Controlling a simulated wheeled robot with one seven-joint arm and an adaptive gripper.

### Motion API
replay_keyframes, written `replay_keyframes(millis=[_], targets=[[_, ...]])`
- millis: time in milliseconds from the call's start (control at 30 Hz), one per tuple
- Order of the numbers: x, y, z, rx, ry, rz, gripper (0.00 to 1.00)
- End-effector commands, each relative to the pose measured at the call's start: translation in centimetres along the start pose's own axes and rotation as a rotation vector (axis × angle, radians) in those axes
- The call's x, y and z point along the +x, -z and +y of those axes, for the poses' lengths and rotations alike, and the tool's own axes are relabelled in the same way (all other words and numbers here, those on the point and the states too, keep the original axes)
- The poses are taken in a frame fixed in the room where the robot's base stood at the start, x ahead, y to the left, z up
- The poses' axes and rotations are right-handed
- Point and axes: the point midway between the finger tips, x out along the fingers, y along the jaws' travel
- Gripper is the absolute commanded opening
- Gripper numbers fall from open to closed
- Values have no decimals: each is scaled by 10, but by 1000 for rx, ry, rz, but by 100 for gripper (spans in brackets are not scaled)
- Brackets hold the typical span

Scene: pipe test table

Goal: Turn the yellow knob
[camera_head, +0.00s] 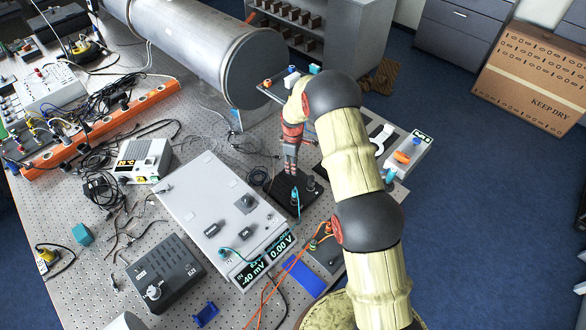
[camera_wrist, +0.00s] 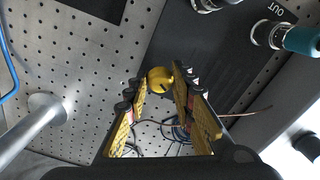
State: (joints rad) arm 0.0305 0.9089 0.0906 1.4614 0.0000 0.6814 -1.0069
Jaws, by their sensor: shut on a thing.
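The yellow knob (camera_wrist: 160,80) is a small round brass-yellow piece on a black box (camera_wrist: 204,62) in the wrist view. My gripper (camera_wrist: 159,84) reaches down to it, with one finger on each side. The fingers are shut on the knob. In the head view my gripper (camera_head: 291,168) points down at the black box (camera_head: 284,197) on the perforated table. The knob is hidden behind the gripper there. Part of the lettering "OUT" shows on the box in the wrist view.
A large grey instrument (camera_head: 195,195) with displays stands left of the black box. A metal cylinder (camera_head: 200,45) lies behind. A teal-ended connector (camera_wrist: 300,39) sticks out near the knob's right. Orange cables (camera_head: 285,270) and a blue tray (camera_head: 304,277) lie in front.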

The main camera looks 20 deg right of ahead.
Motion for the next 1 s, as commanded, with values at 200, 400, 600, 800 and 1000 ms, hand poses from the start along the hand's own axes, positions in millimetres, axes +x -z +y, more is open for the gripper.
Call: replay_keyframes(millis=[200,400,600,800,1000], targets=[[3,1,1,203,-2,2,0],[2,1,1,394,-2,2,0],[1,1,1,584,-3,3,0],[1,1,1,774,-2,3,0],[0,1,1,956,-2,3,0]])
